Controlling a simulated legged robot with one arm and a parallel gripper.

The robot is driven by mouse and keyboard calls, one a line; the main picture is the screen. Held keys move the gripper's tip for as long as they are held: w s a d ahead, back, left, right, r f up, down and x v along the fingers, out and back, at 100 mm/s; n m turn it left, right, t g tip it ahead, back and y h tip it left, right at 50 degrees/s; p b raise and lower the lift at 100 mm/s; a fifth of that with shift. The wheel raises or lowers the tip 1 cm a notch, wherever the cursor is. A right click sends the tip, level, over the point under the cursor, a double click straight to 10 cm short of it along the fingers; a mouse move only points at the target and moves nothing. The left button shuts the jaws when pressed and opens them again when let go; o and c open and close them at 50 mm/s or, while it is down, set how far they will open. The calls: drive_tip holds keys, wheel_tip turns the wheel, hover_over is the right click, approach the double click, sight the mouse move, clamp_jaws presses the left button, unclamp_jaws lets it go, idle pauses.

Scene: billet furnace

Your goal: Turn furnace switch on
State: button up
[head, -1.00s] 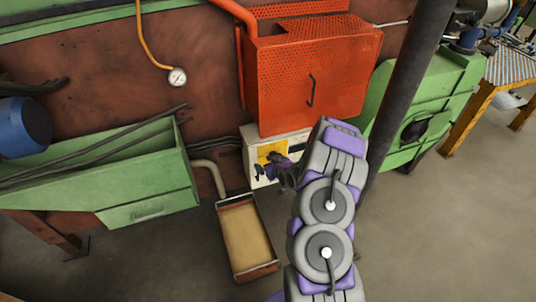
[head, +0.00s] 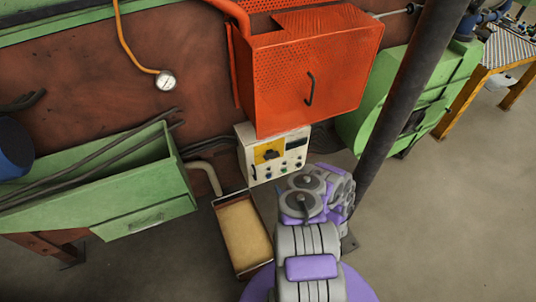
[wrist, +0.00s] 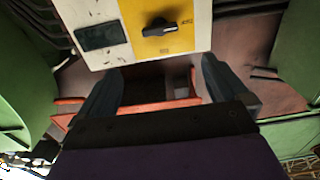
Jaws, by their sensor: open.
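The furnace switch is a black rotary knob (wrist: 160,26) on a yellow panel (wrist: 146,45) in the wrist view. Its pointer lies roughly sideways, toward a small label I cannot read. In the head view the switch (head: 270,154) sits on the white control box (head: 288,146) below the orange cabinet. My gripper (wrist: 160,88) is open and empty in the wrist view, its two dark fingers apart and clear of the knob.
The orange cabinet (head: 310,80) overhangs the control box. A shallow tray (head: 243,232) lies on the floor at its lower left. A green trough (head: 100,200) stands left and a dark post (head: 405,100) right. The floor at right is clear.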

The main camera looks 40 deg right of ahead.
sight(273, 157)
drive_tip(key=b+x, duration=0.4)
drive_tip(key=x, duration=1.3)
drive_tip(key=shift+s, duration=0.1)
drive_tip(key=shift+c, duration=0.2)
drive_tip(key=c, duration=0.8)
